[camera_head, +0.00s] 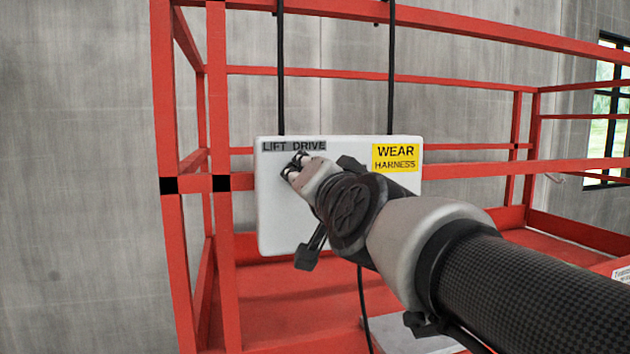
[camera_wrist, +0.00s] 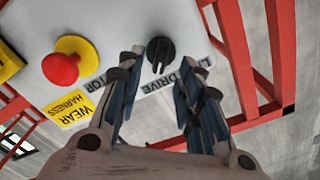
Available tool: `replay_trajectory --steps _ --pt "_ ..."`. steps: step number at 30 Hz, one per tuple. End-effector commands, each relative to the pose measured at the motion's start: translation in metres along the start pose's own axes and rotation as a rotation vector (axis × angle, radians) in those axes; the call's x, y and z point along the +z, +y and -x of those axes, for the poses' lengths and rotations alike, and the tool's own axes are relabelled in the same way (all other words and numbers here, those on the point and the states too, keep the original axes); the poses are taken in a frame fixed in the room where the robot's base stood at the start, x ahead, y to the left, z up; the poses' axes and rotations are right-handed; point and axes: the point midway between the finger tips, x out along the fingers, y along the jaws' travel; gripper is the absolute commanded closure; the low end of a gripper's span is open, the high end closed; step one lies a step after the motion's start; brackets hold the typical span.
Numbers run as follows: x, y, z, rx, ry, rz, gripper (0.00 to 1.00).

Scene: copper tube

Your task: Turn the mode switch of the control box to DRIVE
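The white control box (camera_head: 280,215) hangs on the red railing, with a "LIFT DRIVE" label (camera_head: 294,146) along its top left. The mode switch, a black knob (camera_wrist: 159,50), shows in the wrist view beside that label, which appears upside down there. A small pale mark is on the knob's label side; I cannot tell for sure which word it points to. My gripper (camera_head: 295,165) is in front of the label's lower edge and covers the knob in the head view. In the wrist view my gripper (camera_wrist: 160,62) is open, its fingers on either side of the knob with visible gaps.
A red mushroom button (camera_wrist: 60,69) on a yellow base sits beside the knob. A yellow "WEAR HARNESS" sign (camera_head: 395,158) is at the box's top right. Red rails (camera_head: 222,110) surround the box, and black cables (camera_head: 281,70) run above it.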

Motion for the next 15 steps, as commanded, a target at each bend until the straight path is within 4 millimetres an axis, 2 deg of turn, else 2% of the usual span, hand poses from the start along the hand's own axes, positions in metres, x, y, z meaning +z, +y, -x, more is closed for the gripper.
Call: replay_trajectory --steps 2,6,15 --pt "-0.001 -0.001 0.017 -0.003 0.002 -0.002 0.67" --pt "0.0 0.0 0.028 -0.002 0.0 -0.002 0.67" --pt "0.0 0.0 0.039 -0.003 -0.001 -0.001 0.67"
